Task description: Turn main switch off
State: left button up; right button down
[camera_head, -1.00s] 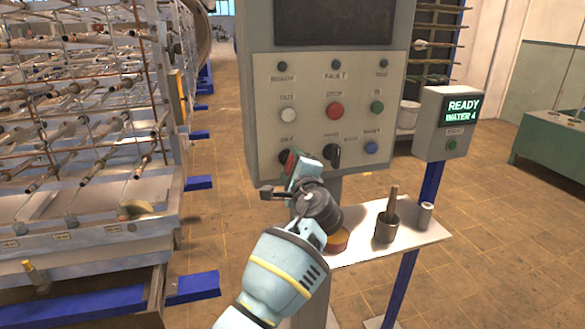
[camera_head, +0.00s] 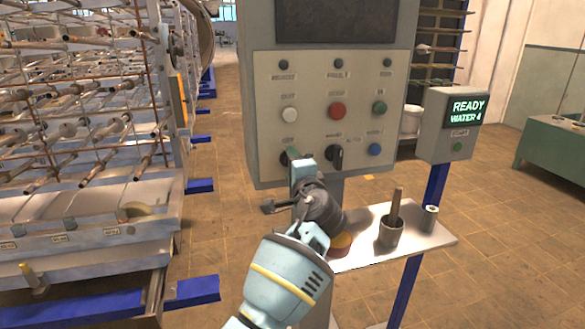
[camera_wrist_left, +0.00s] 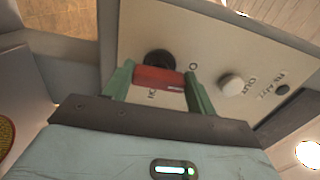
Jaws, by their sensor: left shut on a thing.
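The main switch has a red handle (camera_wrist_left: 160,79) on a round black base (camera_wrist_left: 159,60), seen in the left wrist view. It sits on the lower left of the light control panel (camera_head: 312,105). In the wrist view, my left gripper (camera_wrist_left: 158,84) has one green finger at each end of the red handle and is shut on it. In the head view, my left gripper (camera_head: 291,157) reaches up to the panel at the switch and hides most of it. My right gripper is not in view.
A black selector knob (camera_head: 336,156) sits just right of my gripper, with round buttons above, including a red one (camera_head: 337,110). A metal shelf (camera_head: 365,256) below holds a cup with a rod (camera_head: 391,230). A READY display box (camera_head: 451,126) stands right. A rack (camera_head: 80,110) fills the left.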

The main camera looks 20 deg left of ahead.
pick_arm(q)
jog(key=o, duration=1)
jog(key=shift+v, duration=3.95)
